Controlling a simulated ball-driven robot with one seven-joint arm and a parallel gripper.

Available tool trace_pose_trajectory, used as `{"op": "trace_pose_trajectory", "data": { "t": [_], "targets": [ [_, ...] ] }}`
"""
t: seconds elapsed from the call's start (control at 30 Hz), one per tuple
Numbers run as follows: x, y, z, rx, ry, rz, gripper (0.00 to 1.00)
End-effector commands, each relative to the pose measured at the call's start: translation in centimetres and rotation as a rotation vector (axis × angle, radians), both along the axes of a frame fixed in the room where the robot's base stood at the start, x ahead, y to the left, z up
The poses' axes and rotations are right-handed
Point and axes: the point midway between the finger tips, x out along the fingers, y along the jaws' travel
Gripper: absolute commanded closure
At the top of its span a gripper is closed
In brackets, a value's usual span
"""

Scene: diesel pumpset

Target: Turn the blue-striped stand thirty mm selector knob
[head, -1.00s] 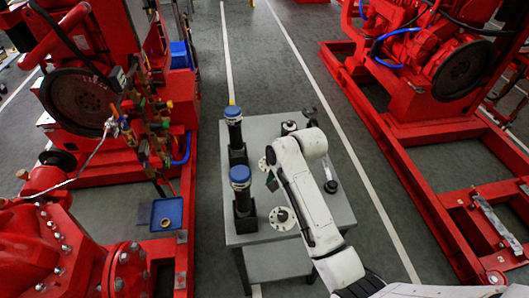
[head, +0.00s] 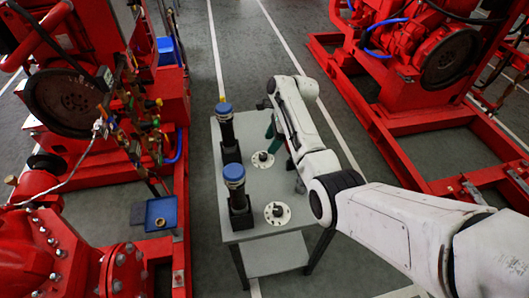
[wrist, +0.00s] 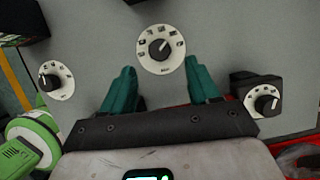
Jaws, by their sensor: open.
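My gripper (wrist: 161,90) has two teal fingers, spread open and empty. In the wrist view, a white selector dial with a dark knob (wrist: 161,48) lies beyond the fingertips, centred between them, with no contact visible. A second dial knob (wrist: 48,81) is at left. In the head view, two round white dials, a far one (head: 262,159) and a near one (head: 277,213), lie on the grey table (head: 252,258). I see no clear blue stripe on any knob, so I cannot tell which is the named one.
Two black cylinders with blue tops, one far (head: 225,125) and one near (head: 236,187), stand along the table's left side. Red pumpset machinery (head: 80,95) flanks the table on the left, and more (head: 430,60) on the right. A green round object (wrist: 35,140) is at lower left.

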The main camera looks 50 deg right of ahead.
Motion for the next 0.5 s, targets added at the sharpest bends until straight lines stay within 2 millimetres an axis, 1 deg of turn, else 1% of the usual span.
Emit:
{"op": "trace_pose_trajectory", "data": {
  "t": [0.03, 0.2, 0.33, 0.5],
  "targets": [
    [0.2, 0.3, -1.0, 0.001, 0.003, 0.000, 0.40],
    [0.8, 1.2, -3.8, 0.001, 0.003, 0.001, 0.40],
    [1.3, 1.7, -5.2, 0.000, 0.002, 0.002, 0.40],
    [1.6, 2.0, -6.1, 0.000, -0.001, 0.002, 0.40]
  ]
}}
